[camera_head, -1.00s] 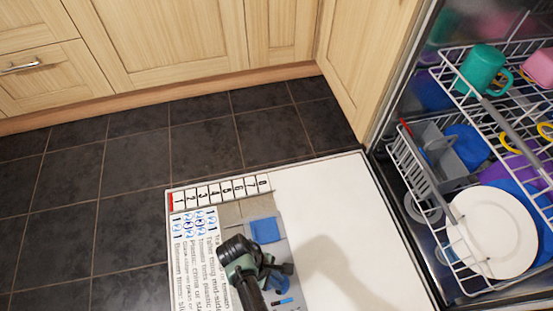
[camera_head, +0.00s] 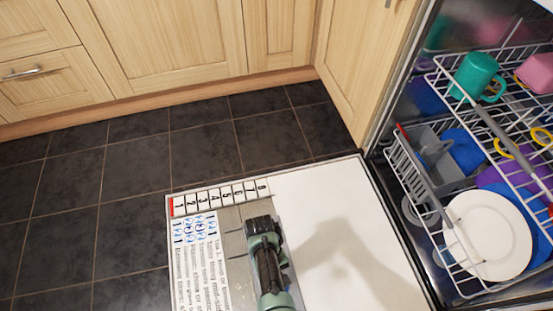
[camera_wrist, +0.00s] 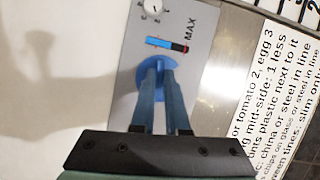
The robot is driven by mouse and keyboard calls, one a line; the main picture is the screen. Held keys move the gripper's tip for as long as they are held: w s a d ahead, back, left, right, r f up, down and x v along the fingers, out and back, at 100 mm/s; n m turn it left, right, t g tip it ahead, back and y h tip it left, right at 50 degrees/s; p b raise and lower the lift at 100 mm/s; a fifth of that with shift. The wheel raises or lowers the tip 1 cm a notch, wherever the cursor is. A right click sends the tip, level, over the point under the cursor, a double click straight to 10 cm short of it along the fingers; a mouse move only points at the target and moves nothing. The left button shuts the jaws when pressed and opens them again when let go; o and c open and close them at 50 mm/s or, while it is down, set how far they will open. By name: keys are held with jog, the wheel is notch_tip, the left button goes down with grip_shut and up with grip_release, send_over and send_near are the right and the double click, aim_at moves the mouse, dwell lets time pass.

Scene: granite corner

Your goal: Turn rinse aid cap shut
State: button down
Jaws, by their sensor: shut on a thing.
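The blue rinse aid cap (camera_wrist: 143,74) is a round piece on the grey dispenser panel (camera_wrist: 196,75) in the wrist view. My gripper (camera_wrist: 160,68) is shut on the cap, with both fingers close together over its middle. The fingers hide part of the cap, so its turn angle cannot be told. In the head view my arm and gripper (camera_head: 262,232) cover the cap and most of the dispenser.
The open white door (camera_head: 320,195) is bare to the right. Racks hold a white plate (camera_head: 490,235) and a green mug (camera_head: 475,74). Dark tiles (camera_head: 130,190) are clear.

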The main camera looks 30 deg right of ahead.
jog(key=shift+m+y, duration=0.3)
jog(key=shift+m, duration=0.5)
jog(key=c, duration=0.9)
grip_release()
jog(key=p+v, duration=0.7)
jog(key=v, duration=0.6)
jog(key=shift+s+d, duration=0.1)
jog(key=shift+s, duration=0.05)
